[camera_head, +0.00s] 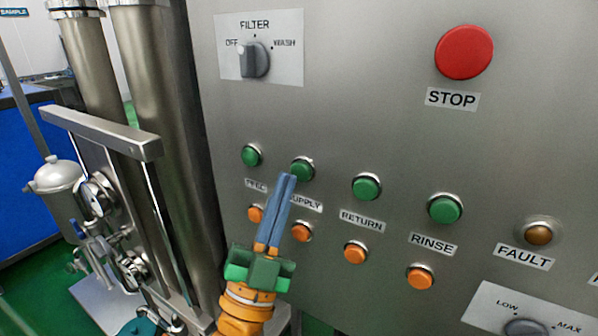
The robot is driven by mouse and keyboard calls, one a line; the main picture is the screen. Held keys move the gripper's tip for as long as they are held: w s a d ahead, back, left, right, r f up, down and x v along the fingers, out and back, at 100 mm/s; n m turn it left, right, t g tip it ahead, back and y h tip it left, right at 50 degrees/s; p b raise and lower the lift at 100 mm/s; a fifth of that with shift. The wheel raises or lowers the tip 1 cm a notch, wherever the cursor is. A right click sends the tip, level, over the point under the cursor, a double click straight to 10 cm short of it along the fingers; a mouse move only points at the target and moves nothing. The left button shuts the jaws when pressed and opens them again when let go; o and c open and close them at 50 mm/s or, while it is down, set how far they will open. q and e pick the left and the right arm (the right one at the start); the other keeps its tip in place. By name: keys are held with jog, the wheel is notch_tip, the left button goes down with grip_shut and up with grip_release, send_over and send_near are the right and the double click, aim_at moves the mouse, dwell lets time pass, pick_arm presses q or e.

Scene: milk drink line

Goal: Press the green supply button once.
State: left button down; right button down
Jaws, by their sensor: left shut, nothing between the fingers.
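The green supply button (302,169) is on the upright grey control panel (370,90), above the SUPPLY label (307,203). It is the second from the left in a row of green buttons. My left gripper (288,179) is shut and empty. Its blue fingers point up at the panel, with their tips just below and left of the supply button. They hide the start of the label. I cannot tell whether the tips touch the panel or the button. My right gripper is not in view.
Close by are the leftmost green button (252,156), the green return button (366,187) and the orange button (301,232) under supply. A red STOP button (463,52) and a FILTER knob (254,60) sit higher. Steel pipes (165,110) and gauges (97,195) stand left.

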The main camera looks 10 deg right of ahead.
pick_arm(q)
jog(key=shift+w, duration=0.1)
dwell(0.5)
jog(key=shift+w+d, duration=0.25)
jog(key=shift+w+d, duration=0.2)
jog(key=shift+w, duration=0.1)
dwell(0.8)
jog(key=shift+s+a, duration=0.45)
jog(key=shift+s, duration=0.2)
jog(key=s+a+p, duration=0.1)
jog(key=s, duration=0.1)
jog(key=s+a+p, duration=0.1)
jog(key=s+a, duration=0.1)
dwell(0.6)
